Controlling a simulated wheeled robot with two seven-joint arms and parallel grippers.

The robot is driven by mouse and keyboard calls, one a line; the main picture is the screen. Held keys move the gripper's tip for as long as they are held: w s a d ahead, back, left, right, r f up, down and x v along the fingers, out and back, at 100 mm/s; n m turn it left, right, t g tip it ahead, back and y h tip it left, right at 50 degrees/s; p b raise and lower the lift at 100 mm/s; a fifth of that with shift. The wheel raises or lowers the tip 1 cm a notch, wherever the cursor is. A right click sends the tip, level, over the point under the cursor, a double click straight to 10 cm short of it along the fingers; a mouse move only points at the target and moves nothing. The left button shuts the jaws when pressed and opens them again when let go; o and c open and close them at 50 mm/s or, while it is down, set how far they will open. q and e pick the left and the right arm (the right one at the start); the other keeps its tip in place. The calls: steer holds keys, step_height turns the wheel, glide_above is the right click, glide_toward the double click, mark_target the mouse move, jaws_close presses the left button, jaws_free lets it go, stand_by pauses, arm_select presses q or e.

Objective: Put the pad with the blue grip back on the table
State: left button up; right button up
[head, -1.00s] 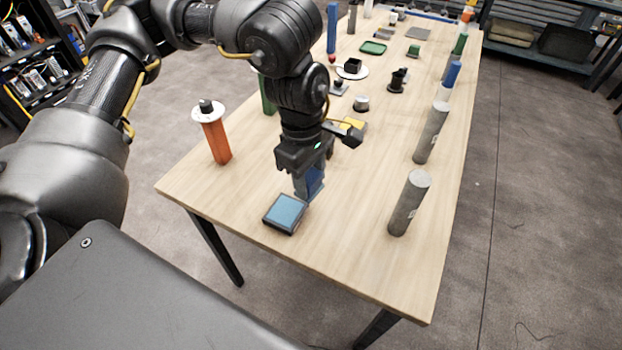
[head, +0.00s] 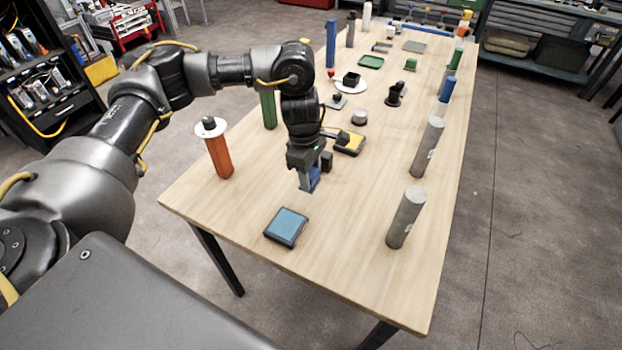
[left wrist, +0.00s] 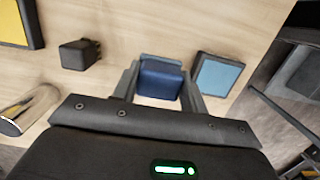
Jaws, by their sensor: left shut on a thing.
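My left gripper (head: 309,172) points down over the front half of the table (head: 345,270). It is shut on the blue grip (head: 311,181) of the pad, a dark blue block between the fingers. The grip also shows between the two fingers in the left wrist view (left wrist: 160,80). The part under the grip is hidden, and I cannot tell whether it touches the table. A flat dark pad with a light blue top (head: 287,226) lies on the table, nearer to me and apart from the gripper; it also shows in the left wrist view (left wrist: 217,75). My right gripper is not in view.
A yellow-topped pad (head: 350,143) and a small black block (head: 327,161) stand just behind and right of the gripper. An orange post (head: 218,156) stands left, a green post (head: 268,109) behind it. Grey cylinders (head: 406,217) line the right edge.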

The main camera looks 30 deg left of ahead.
mark_target(311, 181)
arm_select(q)
steer(key=shift+w+a+f, duration=0.2)
steer(key=shift+w+f, duration=0.25)
steer(key=shift+f, duration=0.15)
steer(key=shift+w+a+f, duration=0.2)
steer(key=shift+w+f, duration=0.2)
steer(key=shift+f, duration=0.15)
step_height(311, 181, down, 3)
steer(key=shift+r+p, duration=0.1)
steer(key=shift+p, duration=0.35)
steer(key=shift+w+f, duration=0.1)
steer(key=shift+f, duration=0.1)
steer(key=shift+f, duration=0.15)
steer(key=o, duration=1.1)
steer(key=shift+o, duration=0.2)
